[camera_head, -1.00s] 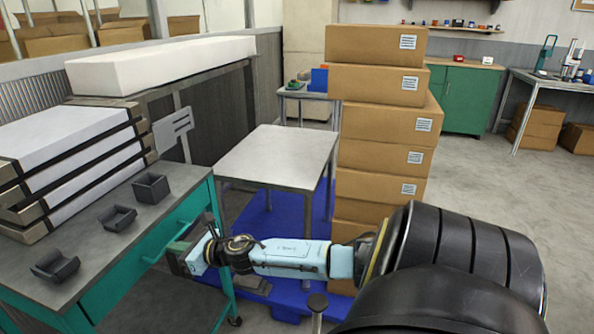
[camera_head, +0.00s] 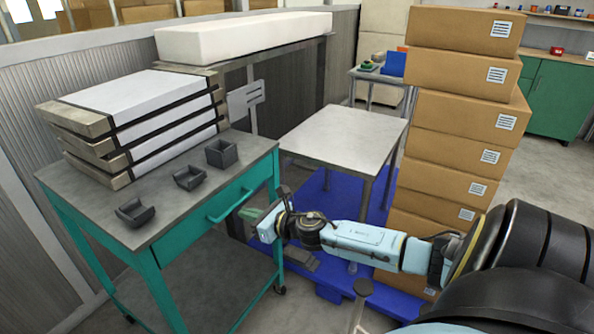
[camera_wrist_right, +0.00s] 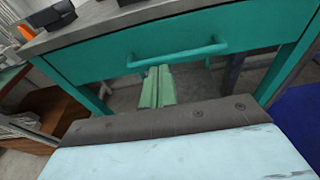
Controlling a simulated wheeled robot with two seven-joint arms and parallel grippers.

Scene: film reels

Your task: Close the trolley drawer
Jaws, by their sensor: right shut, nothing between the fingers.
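The teal trolley (camera_head: 160,287) with a grey top stands at the left in the head view. Its teal drawer front (camera_head: 192,230) faces right and looks flush with the frame. The bar handle (camera_head: 232,204) runs along the drawer front. The wrist view shows the drawer front (camera_wrist_right: 105,61) and handle (camera_wrist_right: 178,54) straight ahead. My right gripper (camera_head: 250,213) is just in front of the handle in the head view. In the wrist view its pale green fingers (camera_wrist_right: 156,86) are together and empty, pointing at the drawer just below the handle. My left gripper is not in view.
Three small dark bins (camera_head: 188,177) and a stack of white-topped slabs (camera_head: 135,122) sit on the trolley top. A grey table (camera_head: 345,138) stands behind my right arm. Stacked cardboard boxes (camera_head: 455,110) rise on a blue pallet (camera_head: 330,290) at the right.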

